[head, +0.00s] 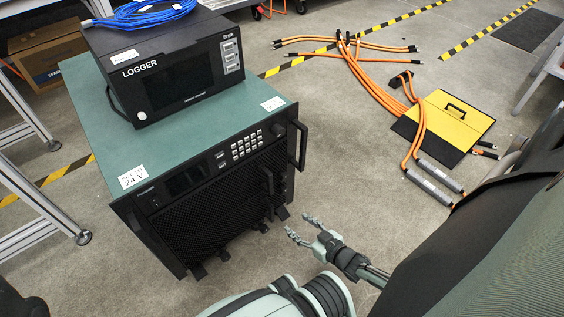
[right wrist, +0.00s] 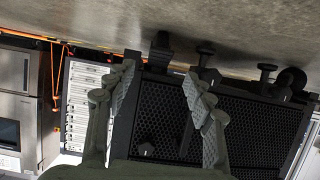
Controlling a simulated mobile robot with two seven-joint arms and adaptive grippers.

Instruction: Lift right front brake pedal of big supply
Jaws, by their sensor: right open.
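The big supply (head: 165,215) is a large black cabinet with a green top and a meshed front, standing on the floor at centre left of the head view. Several small black feet or pedals show along its lower front edge. My right gripper (head: 296,223) is open and empty, close to that corner and apart from the pedal. In the right wrist view, its spread fingers (right wrist: 159,76) face the black mesh front (right wrist: 258,125), seen upside down. My left gripper is not in view.
A black logger (head: 165,70) with blue cable (head: 150,12) rests on the supply. Orange cables (head: 375,85) and a yellow-black case (head: 452,118) lie on the floor at right. A metal frame (head: 40,215) stands at left.

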